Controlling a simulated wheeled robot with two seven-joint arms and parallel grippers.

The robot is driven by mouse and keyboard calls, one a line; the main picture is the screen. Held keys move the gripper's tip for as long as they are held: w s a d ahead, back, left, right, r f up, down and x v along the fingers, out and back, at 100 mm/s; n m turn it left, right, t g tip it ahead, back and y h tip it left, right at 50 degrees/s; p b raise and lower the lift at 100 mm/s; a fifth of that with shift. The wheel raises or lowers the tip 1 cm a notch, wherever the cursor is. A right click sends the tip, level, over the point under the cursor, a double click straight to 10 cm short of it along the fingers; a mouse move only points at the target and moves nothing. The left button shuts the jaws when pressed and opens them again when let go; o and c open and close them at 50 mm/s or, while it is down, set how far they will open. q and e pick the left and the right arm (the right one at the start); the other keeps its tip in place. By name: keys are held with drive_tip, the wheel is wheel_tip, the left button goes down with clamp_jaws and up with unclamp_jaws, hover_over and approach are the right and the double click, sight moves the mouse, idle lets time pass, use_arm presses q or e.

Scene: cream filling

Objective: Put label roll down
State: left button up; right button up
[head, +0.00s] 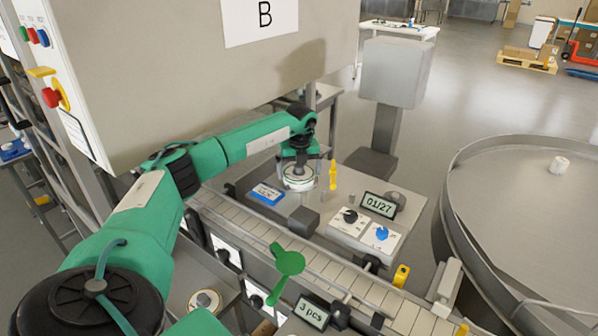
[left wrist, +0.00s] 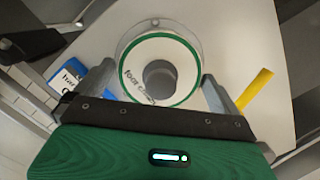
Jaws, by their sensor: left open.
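The label roll (head: 298,183) is a white ring with a green edge and printed text, lying flat at the grey machine top beyond the conveyor. In the left wrist view the roll (left wrist: 137,62) sits on a clear round disc, with a grey core in its hole. My left gripper (head: 299,170) is above the roll, pointing down. Its fingers (left wrist: 157,85) are apart, one on each side of the roll's near part. I cannot tell whether they touch it. My right gripper is not seen.
A blue box (head: 267,193) lies left of the roll, and a yellow upright piece (head: 333,175) stands close on its right. A display reading 01/27 (head: 380,205) and two knobs are further right. A conveyor (head: 325,268) runs in front. A large cabinet (head: 200,75) overhangs behind my arm.

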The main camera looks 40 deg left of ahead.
sight(299, 167)
use_arm(q)
drive_tip(key=r, duration=0.1)
drive_tip(key=r+b, duration=0.1)
drive_tip(key=r, duration=0.3)
drive_tip(key=shift+s+d+r, duration=0.1)
drive_tip(key=shift+s+d, duration=0.1)
drive_tip(key=shift+d, duration=0.1)
wheel_tip(299, 167, up, 6)
drive_tip(key=b, duration=0.1)
drive_tip(key=shift+s+d+r, duration=0.15)
drive_tip(key=shift+s+d, duration=0.2)
drive_tip(key=shift+d, duration=0.05)
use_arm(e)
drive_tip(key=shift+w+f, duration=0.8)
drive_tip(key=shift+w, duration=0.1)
